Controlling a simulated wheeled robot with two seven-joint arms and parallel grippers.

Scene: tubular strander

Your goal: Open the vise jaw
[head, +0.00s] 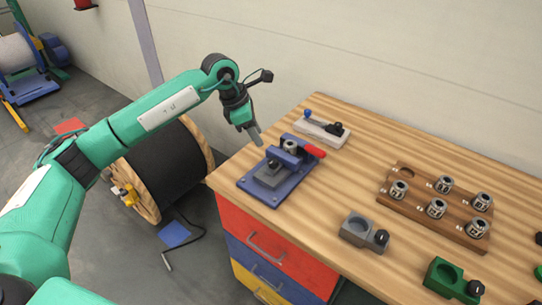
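The vise (262,188) sits on the near left corner of the wooden workbench. It has a blue base plate, blue upright blocks, a grey block and a round metal part between them. Its red handle (315,151) sticks out at the back right. My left gripper (257,138) hangs in the air near the vise's back left side, fingers pointing down, apart from the handle. The fingers overlap in this view, so their gap cannot be made out. How wide the jaw stands is too small to tell. My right gripper is not in view.
The workbench (335,215) has drawers below. A pale block with a black knob (322,132) lies behind the vise. A wooden rack (408,203) with several metal collets, a grey fixture (358,229) and a green fixture (445,280) stand rightward. A cable drum (165,170) stands on the floor.

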